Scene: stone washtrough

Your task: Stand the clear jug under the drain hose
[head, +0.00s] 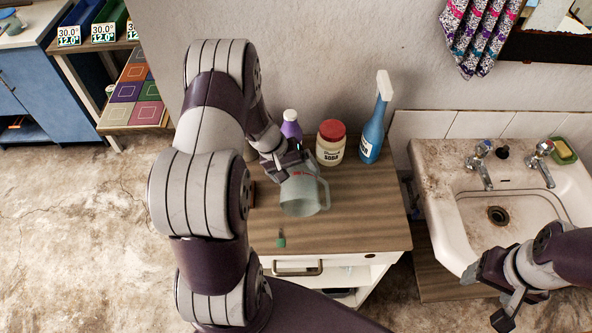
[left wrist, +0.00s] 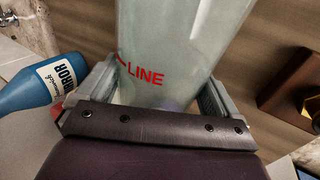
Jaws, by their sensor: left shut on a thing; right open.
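The clear jug (head: 303,197) is over the wooden cabinet top in the head view, its handle to the right. In the left wrist view the jug (left wrist: 165,40) fills the space between the fingers and bears a red mark reading "LINE". My left gripper (head: 287,170) is shut on the jug's body. I cannot tell whether the jug's base touches the top. My right gripper (head: 487,296) is open and empty in front of the sink's left corner. I cannot make out a drain hose in either view.
A blue spray bottle (head: 374,130), a red-lidded soda jar (head: 331,150) and a purple bottle (head: 291,127) stand behind the jug. The stained sink (head: 440,170) with two taps is at right. A small green item (head: 281,240) lies near the top's front edge. The top's right front is clear.

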